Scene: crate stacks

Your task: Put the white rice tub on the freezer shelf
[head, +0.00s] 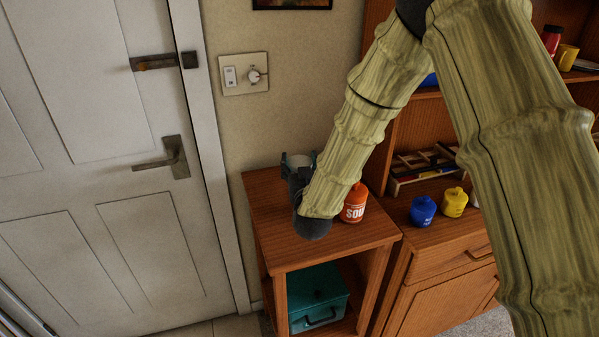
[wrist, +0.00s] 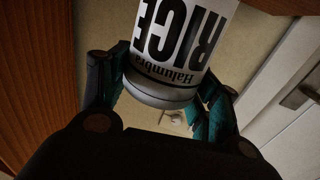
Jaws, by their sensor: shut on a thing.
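The white rice tub (wrist: 180,45) fills the upper middle of the wrist view, its black RICE lettering upside down. My gripper (wrist: 168,72) is shut on it, with a teal-and-black finger on each side. In the head view only a little of the white tub (head: 300,159) shows between the fingertips of my gripper (head: 300,162), at the back of the small wooden cabinet. My wrist hides most of it there. I cannot tell whether the tub touches the cabinet top. No freezer shelf is recognisable in either view.
An orange soup tub (head: 355,203) stands right of my gripper on the wooden cabinet (head: 275,213). A teal box (head: 318,292) sits in the compartment below. Blue (head: 423,211) and yellow (head: 455,202) pots stand on the wooden hutch to the right. A white door (head: 95,120) is at left.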

